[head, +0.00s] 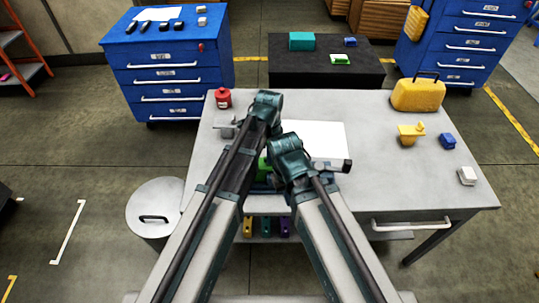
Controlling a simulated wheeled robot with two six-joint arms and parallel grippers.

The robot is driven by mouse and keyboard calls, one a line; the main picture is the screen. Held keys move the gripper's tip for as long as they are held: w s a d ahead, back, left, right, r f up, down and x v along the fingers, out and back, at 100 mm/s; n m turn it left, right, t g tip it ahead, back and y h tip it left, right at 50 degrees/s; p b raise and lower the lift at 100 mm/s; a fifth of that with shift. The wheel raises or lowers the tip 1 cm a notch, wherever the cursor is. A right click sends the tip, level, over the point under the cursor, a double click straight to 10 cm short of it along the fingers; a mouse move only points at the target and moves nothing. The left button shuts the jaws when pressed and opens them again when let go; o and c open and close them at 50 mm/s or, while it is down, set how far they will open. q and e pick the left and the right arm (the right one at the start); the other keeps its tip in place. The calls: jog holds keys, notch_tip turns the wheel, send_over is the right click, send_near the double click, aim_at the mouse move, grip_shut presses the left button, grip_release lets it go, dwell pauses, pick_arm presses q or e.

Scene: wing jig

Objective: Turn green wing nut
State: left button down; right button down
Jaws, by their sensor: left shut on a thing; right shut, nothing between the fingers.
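A green part (263,168), which may be the green wing nut, shows in the narrow gap between my two arms at the front middle of the grey workbench (385,190). Its shape is mostly covered. Something blue lies just under it. My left gripper (268,104) is beyond and above the green part. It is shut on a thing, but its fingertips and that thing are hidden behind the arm. My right gripper (291,158) is lower, just right of the green part. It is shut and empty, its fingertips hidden.
A white sheet (326,138) lies behind the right gripper. A red container (223,98) and a grey metal fixture (228,128) stand left. A yellow case (418,94), a yellow part (410,134) and a blue block (448,142) stand right. A bin (156,205) stands left of the bench.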

dwell(0.4)
pick_arm(q)
jog(key=c, duration=0.9)
grip_release()
jog(key=shift+r, duration=0.1)
notch_tip(320, 180, up, 14)
jog(key=p, duration=1.3)
jog(key=shift+f+p, duration=0.2)
jog(key=shift+p, duration=0.2)
